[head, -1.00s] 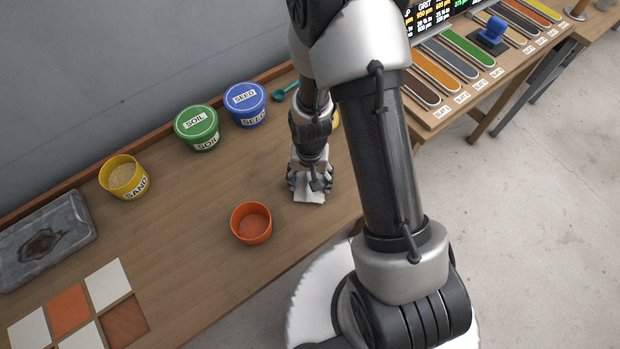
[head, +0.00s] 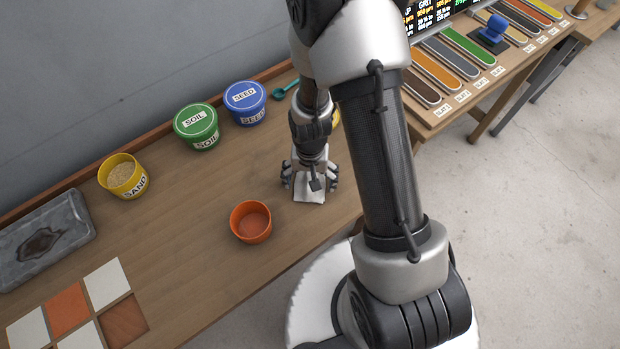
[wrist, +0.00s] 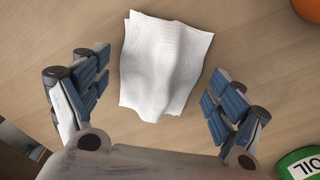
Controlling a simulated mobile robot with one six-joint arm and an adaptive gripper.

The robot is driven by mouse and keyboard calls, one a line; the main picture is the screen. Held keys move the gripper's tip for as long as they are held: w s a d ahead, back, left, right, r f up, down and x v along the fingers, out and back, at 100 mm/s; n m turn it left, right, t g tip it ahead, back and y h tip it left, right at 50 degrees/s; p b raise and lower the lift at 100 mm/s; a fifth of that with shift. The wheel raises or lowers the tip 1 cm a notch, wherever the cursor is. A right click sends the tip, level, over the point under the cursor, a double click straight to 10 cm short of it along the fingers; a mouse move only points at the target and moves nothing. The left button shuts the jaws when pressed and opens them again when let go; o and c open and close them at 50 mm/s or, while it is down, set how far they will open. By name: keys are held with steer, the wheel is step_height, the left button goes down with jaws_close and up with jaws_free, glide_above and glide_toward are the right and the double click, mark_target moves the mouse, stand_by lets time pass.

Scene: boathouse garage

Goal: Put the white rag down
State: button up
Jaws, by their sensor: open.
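The white rag (wrist: 165,65) lies on the wooden bench top in the wrist view, creased with a raised fold down its middle. In the head view the rag (head: 309,194) shows just below my gripper (head: 310,182), partly hidden by it. In the wrist view my gripper (wrist: 158,100) is open, with one finger on each side of the rag and gaps between the fingers and the cloth. Nothing is held.
An orange pot (head: 251,222) stands left of the rag. A green soil tub (head: 197,127), a blue seed tub (head: 245,103) and a yellow sand tub (head: 123,176) stand along the back. A teal scoop (head: 286,90) lies behind. Bare wood lies left of the gripper.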

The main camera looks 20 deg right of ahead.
steer(key=shift+r, duration=0.1)
step_height(320, 180, up, 12)
stand_by(0.6)
stand_by(0.4)
jaws_close()
stand_by(1.1)
stand_by(0.5)
stand_by(0.5)
step_height(320, 180, up, 12)
steer(key=p, duration=1)
stand_by(0.3)
stand_by(0.5)
